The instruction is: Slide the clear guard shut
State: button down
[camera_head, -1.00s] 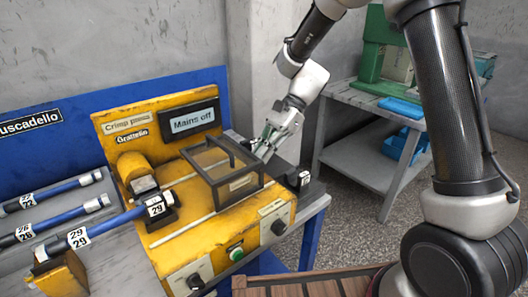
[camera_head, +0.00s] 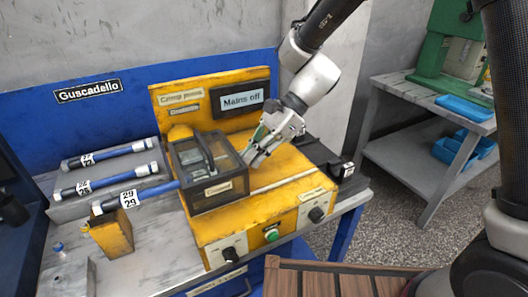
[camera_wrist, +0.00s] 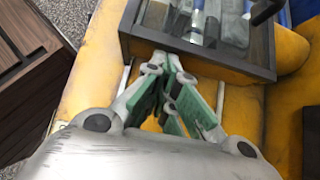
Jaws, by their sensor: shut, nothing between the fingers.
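The clear guard (camera_head: 233,188) is a dark-framed transparent box on the yellow crimp press (camera_head: 283,195). It stands at the left end of its rails, over the press head and the end of a blue hose, which show through its panes. It also shows at the top of the wrist view (camera_wrist: 200,45). My gripper (camera_head: 252,160) is shut and empty, with its fingertips (camera_wrist: 168,62) close against the guard's right side. I cannot tell whether they touch it.
Blue hoses (camera_head: 110,153) with number tags lie on a grey rack at the left. A small yellow block (camera_head: 112,235) stands in front. The "Mains off" sign (camera_head: 243,99) is behind the press.

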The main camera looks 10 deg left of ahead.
jog(key=shift+s+a, duration=0.15)
jog(key=w+d, duration=0.1)
jog(key=d, duration=0.1)
jog(key=w+d+r, duration=0.1)
jog(key=w+d, duration=0.1)
jog(key=shift+w+d+r, duration=0.1)
jog(key=shift+w+d, duration=0.05)
jog(key=shift+d, duration=0.1)
jog(key=v, duration=0.8)
jog(key=s+d+f+n+t+h, duration=0.1)
jog(key=s+d+n+t+h, duration=0.2)
jog(key=d+n, duration=0.9)
jog(key=s+d+r+t+h, duration=0.2)
jog(key=s+d, duration=0.4)
jog(key=d, duration=0.6)
jog(key=s+d+r+t+h, duration=0.2)
jog(key=s+d+r+t, duration=0.2)
jog(key=d, duration=0.8)
jog(key=shift+s+d+r+m, duration=0.3)
jog(key=shift+s+r+m, duration=0.1)
jog(key=shift+s+r, duration=0.85)
jog(key=shift+f, duration=0.1)
